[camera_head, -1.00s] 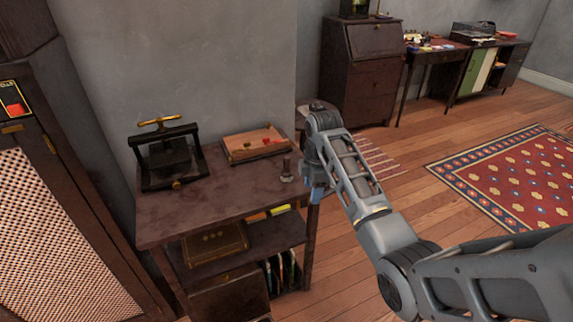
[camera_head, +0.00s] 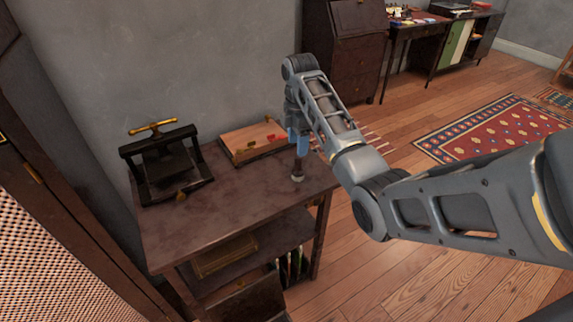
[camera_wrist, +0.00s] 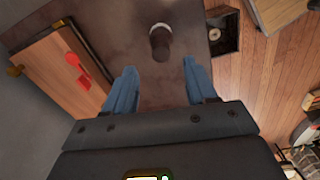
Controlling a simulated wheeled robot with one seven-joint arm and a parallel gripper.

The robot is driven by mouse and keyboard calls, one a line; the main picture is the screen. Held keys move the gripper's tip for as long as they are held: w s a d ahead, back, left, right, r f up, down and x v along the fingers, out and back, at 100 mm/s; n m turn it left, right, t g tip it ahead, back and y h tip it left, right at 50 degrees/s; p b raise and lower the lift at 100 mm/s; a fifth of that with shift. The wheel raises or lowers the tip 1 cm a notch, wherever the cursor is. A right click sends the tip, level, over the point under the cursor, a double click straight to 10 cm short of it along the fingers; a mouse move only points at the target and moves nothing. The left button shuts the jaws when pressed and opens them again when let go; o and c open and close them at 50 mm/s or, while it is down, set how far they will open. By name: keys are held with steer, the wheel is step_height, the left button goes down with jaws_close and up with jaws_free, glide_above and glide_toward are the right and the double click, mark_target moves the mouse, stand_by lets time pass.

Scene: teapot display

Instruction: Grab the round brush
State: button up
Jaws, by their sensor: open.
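The round brush (camera_head: 297,176) stands upright near the right front part of the dark side table (camera_head: 230,205). It has a brown handle and a paler band near its foot. My gripper (camera_head: 299,146) is above it, blue fingers pointing down close to the handle's top. In the wrist view the brush (camera_wrist: 160,42) lies just past the fingertips, lined up with the gap of my gripper (camera_wrist: 159,72). The fingers are apart with nothing between them. Whether they touch the brush cannot be told.
A black press with a brass handle (camera_head: 165,170) stands on the table's left. A shallow wooden box with red pieces (camera_head: 252,142) lies at the back, close to my gripper; it also shows in the wrist view (camera_wrist: 60,65). Shelves lie below. The table's front middle is clear.

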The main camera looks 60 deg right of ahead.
mark_target(298, 161)
steer(key=shift+w+f, duration=0.1)
steer(key=shift+f, duration=0.3)
steer(key=shift+s+f+p, duration=0.15)
steer(key=shift+f+p, duration=0.1)
steer(key=shift+f, duration=1.5)
steer(key=shift+s+f+p, duration=0.1)
steer(key=shift+f+p, duration=0.15)
steer(key=shift+f, duration=1.45)
jaws_close()
